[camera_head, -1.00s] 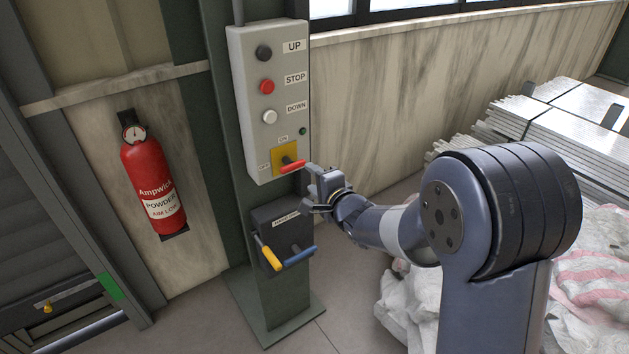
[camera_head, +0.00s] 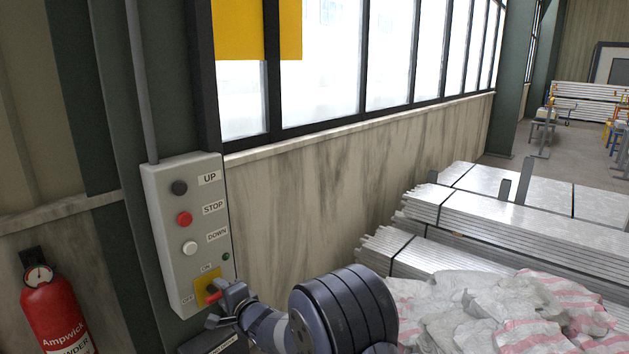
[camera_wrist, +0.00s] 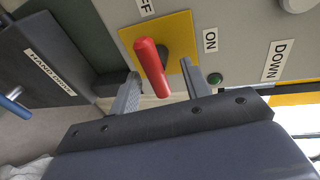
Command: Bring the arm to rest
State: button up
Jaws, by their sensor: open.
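My gripper (camera_wrist: 160,92) is open in the wrist view, its two fingers apart. The red handle (camera_wrist: 151,67) of the rotary switch on a yellow plate (camera_wrist: 181,30) lies between or just in front of the fingers; I cannot tell whether they touch it. In the head view my gripper (camera_head: 223,305) is at the lower end of the grey control box (camera_head: 160,235), by the red handle (camera_head: 212,296). My arm reaches in from the lower right.
The box carries UP, STOP and DOWN buttons (camera_head: 184,219). A fire extinguisher (camera_head: 54,315) hangs at left. Stacked metal planks (camera_head: 470,225) and white sacks (camera_head: 480,310) lie at right. A dark hand-drive box (camera_wrist: 45,65) with a blue lever sits beside the gripper in the wrist view.

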jog(key=shift+x, duration=0.85)
jog(key=shift+s+d, duration=0.1)
jog(key=b+v, duration=0.2)
jog(key=v, duration=0.9)
jog(key=x, duration=0.7)
jog(key=p+x, duration=0.1)
jog(key=x, duration=0.3)
jog(key=shift+f, duration=0.3)
jog(key=shift+r+n+b, duration=0.1)
jog(key=shift+n+b, duration=0.5)
jog(key=shift+b, duration=0.25)
jog(key=n+t+b, duration=0.1)
jog(key=n+b, duration=0.1)
jog(key=b, duration=0.2)
jog(key=shift+r+n+b, duration=0.1)
jog(key=shift+n+b, duration=0.3)
jog(key=shift+s+r+n+t+b, duration=0.1)
jog(key=shift+r+n+t+b, duration=0.2)
jog(key=shift+n+b, duration=0.45)
